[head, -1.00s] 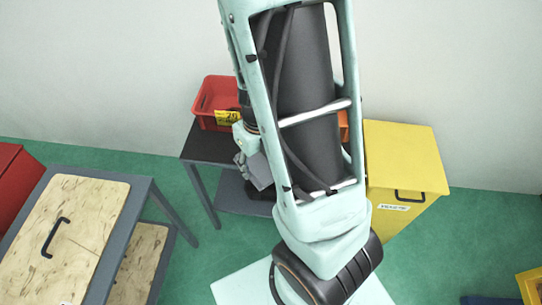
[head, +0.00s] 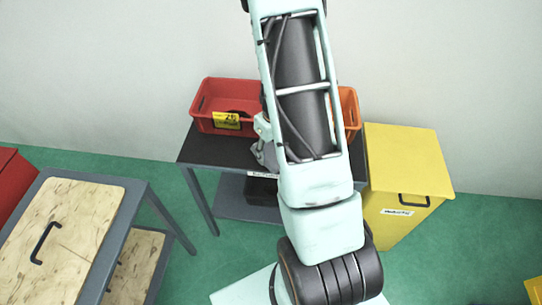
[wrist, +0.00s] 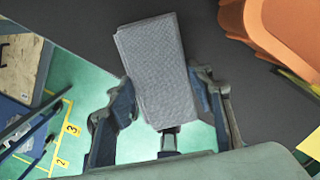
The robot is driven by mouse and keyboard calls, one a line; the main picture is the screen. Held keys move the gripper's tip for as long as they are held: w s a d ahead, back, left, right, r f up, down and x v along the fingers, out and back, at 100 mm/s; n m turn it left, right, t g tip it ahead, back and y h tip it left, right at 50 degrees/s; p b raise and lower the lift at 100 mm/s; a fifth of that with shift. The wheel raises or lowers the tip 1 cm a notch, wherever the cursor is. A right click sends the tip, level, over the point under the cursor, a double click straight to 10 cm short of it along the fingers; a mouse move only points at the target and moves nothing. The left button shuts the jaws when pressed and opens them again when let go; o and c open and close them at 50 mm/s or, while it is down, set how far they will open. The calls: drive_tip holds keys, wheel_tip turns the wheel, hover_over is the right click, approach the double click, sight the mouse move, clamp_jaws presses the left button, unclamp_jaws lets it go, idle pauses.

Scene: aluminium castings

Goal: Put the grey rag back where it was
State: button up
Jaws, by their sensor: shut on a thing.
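The grey rag (wrist: 158,70) is a folded, woven block in the wrist view. My gripper (wrist: 163,100) is shut on it, with a finger on either side of its lower part. The rag's far end shows against the dark top of the table (head: 200,147). I cannot tell whether the rag touches that top. In the head view my arm hides most of my gripper and the rag.
A red bin (head: 205,105) with a yellow label stands on the table's back left. An orange bin (head: 348,110) stands at its back right, partly behind my arm. A yellow lidded bin (head: 405,160) is right of the table. A wood-topped bench (head: 75,225) is at left.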

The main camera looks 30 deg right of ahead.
drive_tip(key=shift+f, duration=1)
drive_tip(key=shift+f, duration=0.1)
drive_tip(key=shift+f, duration=0.15)
drive_tip(key=o, duration=1.6)
drive_tip(key=r, duration=0.4)
drive_tip(key=r+p, duration=0.1)
drive_tip(key=r, duration=0.3)
drive_tip(key=s+r+p, duration=0.1)
drive_tip(key=r, duration=0.3)
drive_tip(key=shift+r, duration=0.25)
